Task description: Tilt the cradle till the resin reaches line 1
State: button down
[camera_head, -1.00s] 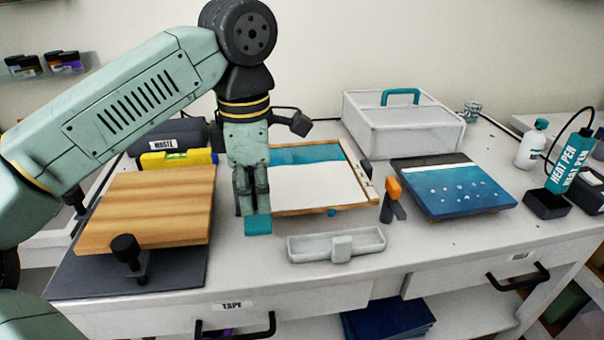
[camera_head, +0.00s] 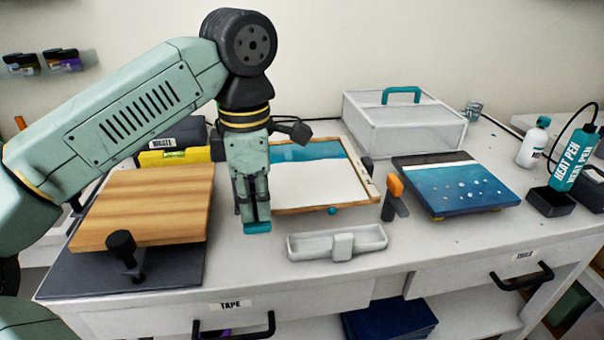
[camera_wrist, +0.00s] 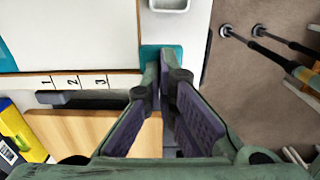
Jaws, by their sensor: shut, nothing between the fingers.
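The cradle (camera_head: 300,209) is a wood-framed tray at the middle of the bench. Teal resin (camera_head: 305,151) covers its far part and the near part is bare white. In the wrist view, marks 1, 2 and 3 (camera_wrist: 75,82) run along the frame. The teal resin (camera_wrist: 5,60) there ends to the left of mark 1. A teal tab (camera_wrist: 160,52) is at the cradle's near left corner. My gripper (camera_head: 256,222) is shut and empty, pointing down at this tab. The fingertips overlap the tab in both views; I cannot tell whether they touch it.
A wooden board (camera_head: 145,205) on a dark base stands to the left, with a black knob in front. A white trough (camera_head: 300,248) lies before the cradle. A clear box (camera_head: 405,130) stands behind.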

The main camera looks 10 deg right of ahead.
jog(key=shift+f+b, duration=0.7)
jog(key=shift+f, duration=0.3)
jog(key=shift+r, duration=0.2)
dwell(2.0)
notch_tip(320, 180, up, 6)
jog(key=p, duration=0.5)
dwell(0.7)
